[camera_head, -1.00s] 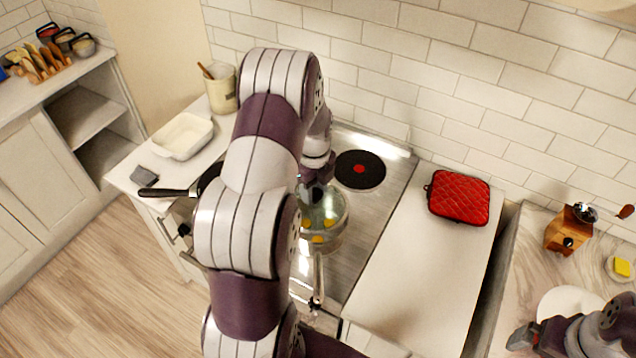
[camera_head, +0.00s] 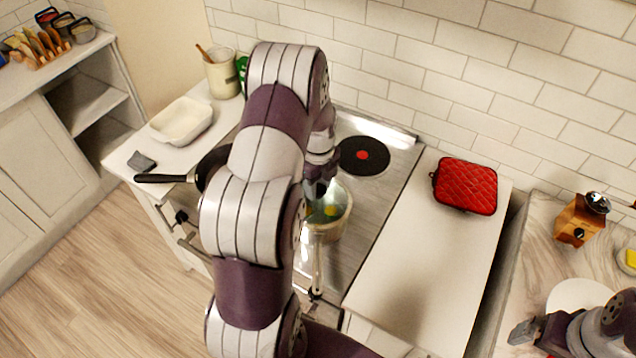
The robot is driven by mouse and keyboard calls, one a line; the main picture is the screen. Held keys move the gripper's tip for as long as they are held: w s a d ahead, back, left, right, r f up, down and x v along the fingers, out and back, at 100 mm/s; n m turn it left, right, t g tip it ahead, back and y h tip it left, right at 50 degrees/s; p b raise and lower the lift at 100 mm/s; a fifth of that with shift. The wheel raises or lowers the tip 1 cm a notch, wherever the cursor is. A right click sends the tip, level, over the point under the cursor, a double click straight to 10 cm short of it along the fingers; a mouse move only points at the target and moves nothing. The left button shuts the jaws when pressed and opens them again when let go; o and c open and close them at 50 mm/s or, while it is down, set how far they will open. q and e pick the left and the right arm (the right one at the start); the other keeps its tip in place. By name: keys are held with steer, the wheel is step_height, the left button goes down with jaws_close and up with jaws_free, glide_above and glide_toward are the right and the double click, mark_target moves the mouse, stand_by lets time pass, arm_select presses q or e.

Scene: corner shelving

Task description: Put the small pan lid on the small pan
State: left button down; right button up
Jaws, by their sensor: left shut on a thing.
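The small pan (camera_head: 334,232) stands on the stove, with its handle (camera_head: 317,272) pointing toward the front. Yellow pieces show inside it. My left gripper (camera_head: 318,190) is directly above the pan, its fingers pointing down and shut on the small pan lid (camera_head: 322,212). The lid looks clear and lies over the pan opening; whether it touches the rim cannot be told. My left arm hides the left side of the pan and part of the lid. My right gripper (camera_head: 523,332) is at the lower right, away from the pan; its opening is unclear.
A dark frying pan (camera_head: 212,165) sits left of my arm. A red quilted pad (camera_head: 465,186) lies on the mostly clear right counter. A white dish (camera_head: 182,122) and a utensil crock (camera_head: 222,75) stand on the left counter.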

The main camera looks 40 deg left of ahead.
arm_select(q)
steer(key=shift+s, duration=0.15)
steer(key=c, duration=0.6)
jaws_free()
steer(key=shift+o, duration=0.4)
step_height(320, 180, up, 6)
steer(key=shift+a+f+b, duration=0.1)
steer(key=shift+f+b, duration=0.15)
steer(key=shift+b, duration=0.85)
step_height(320, 180, up, 7)
